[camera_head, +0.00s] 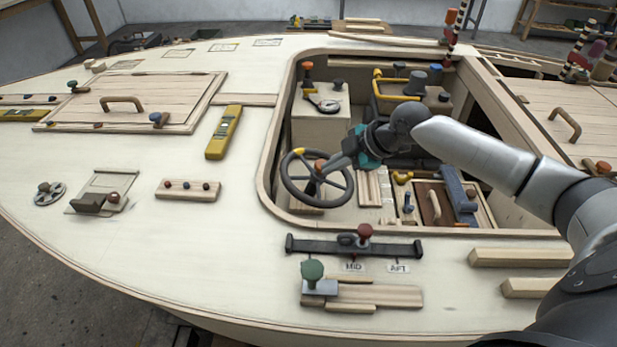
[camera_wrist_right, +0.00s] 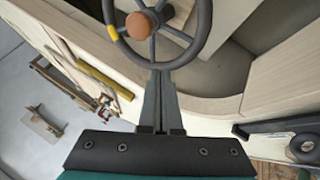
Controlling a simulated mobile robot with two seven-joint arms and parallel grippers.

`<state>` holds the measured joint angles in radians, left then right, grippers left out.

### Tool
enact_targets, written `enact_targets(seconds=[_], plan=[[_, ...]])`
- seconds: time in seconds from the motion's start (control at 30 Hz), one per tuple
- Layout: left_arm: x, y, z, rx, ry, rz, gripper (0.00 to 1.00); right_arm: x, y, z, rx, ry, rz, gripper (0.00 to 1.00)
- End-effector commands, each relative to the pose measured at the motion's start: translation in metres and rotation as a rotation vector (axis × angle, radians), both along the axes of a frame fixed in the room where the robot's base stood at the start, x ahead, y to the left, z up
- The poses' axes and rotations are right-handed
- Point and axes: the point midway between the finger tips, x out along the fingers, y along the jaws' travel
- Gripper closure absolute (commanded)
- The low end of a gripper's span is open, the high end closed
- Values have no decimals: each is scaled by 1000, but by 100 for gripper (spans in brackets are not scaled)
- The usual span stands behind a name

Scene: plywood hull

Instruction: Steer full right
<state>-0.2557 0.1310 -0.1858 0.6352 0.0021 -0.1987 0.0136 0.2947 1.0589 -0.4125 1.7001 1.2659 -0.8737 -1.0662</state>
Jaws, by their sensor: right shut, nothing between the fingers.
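The steering wheel (camera_head: 286,186) is a dark ring with spokes in the cockpit opening. Its yellow rim mark (camera_head: 299,152) is at the upper left in the head view. An orange-brown knob (camera_head: 319,165) sits near its middle. The wheel (camera_wrist_right: 203,38) fills the top of the right wrist view, with the knob (camera_wrist_right: 142,24) and the yellow mark at its left. My right gripper (camera_head: 322,172) is shut and empty, its fingers (camera_wrist_right: 160,78) reaching to the wheel's near rim. I cannot tell whether they touch it. My left gripper is not in view.
A slider rail with a red knob (camera_head: 365,232) and a green-knobbed lever (camera_head: 313,272) are on the near deck. A yellow level (camera_head: 223,132) lies left.

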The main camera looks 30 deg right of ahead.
Motion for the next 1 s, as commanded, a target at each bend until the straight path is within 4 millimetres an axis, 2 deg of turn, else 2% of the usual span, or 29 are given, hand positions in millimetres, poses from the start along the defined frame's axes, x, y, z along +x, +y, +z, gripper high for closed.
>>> enact_targets(seconds=[0.27,0.4,0.5,0.7,1.0], plan=[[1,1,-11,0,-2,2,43,15,12,-23,1,-4,11,100],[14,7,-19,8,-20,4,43,30,20,-44,-1,-4,10,100],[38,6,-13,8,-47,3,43,36,24,-52,-1,-2,9,100],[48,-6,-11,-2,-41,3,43,47,30,-66,-3,-3,8,100],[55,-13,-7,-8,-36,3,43,55,34,-76,-3,-2,9,100]])
